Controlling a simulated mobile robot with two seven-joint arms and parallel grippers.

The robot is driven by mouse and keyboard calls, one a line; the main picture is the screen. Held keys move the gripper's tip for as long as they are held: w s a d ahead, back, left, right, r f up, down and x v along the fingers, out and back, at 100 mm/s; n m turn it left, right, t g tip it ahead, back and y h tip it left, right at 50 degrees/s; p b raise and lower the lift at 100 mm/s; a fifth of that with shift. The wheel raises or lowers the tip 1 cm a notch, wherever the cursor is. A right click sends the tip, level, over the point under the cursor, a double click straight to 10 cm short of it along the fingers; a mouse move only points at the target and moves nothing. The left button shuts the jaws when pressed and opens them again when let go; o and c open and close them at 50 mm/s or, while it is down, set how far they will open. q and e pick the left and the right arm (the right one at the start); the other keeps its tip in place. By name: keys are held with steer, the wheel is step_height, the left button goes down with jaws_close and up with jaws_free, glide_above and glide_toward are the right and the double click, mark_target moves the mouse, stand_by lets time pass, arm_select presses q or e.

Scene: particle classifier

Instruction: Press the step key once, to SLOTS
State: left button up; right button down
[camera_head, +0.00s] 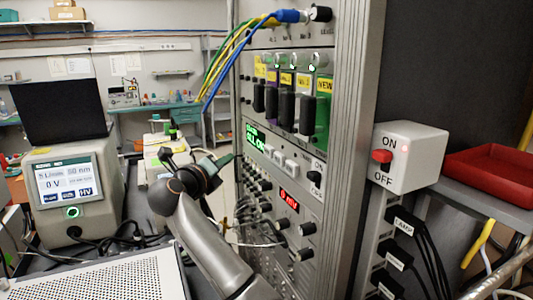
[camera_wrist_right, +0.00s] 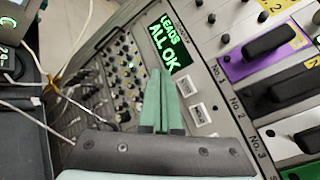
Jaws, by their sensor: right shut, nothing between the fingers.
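The rack panel carries a small green-lit display (camera_head: 255,138); in the right wrist view the display (camera_wrist_right: 168,43) reads "LEADS ALL OK". Below it is a row of small pale keys (camera_head: 278,158). Two of these keys show in the right wrist view, one nearer the display (camera_wrist_right: 191,84) and one lower (camera_wrist_right: 201,114). Their labels are too small to read, so I cannot tell which is the step key. My right gripper (camera_head: 228,159) is shut and empty, its teal fingertips (camera_wrist_right: 160,76) just beside the keys and display. Contact cannot be made out. My left gripper is not in view.
Modules with black handles (camera_head: 285,103) and cables (camera_head: 228,55) sit above the keys. Knobs and leads (camera_head: 255,210) crowd the panel below. An ON/OFF switch box (camera_head: 405,157) and red tray (camera_head: 490,175) stand right; a meter box (camera_head: 75,195) stands left.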

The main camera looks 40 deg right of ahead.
mark_target(266, 152)
steer(key=s+d, duration=0.1)
steer(key=d, duration=0.6)
steer(key=shift+s+d, duration=0.15)
steer(key=shift+s, duration=0.25)
stand_by(1.6)
steer(key=shift+s+d, duration=0.1)
steer(key=shift+d, duration=0.3)
steer(key=shift+s+d, duration=0.2)
steer(key=shift+d, duration=0.7)
stand_by(0.8)
stand_by(0.4)
steer(key=shift+w+a+p, duration=0.15)
steer(key=shift+a+p, duration=0.1)
steer(key=shift+a, duration=0.4)
steer(key=shift+w+a+p, duration=0.15)
steer(key=shift+a+p, duration=0.05)
steer(key=shift+a, duration=0.45)
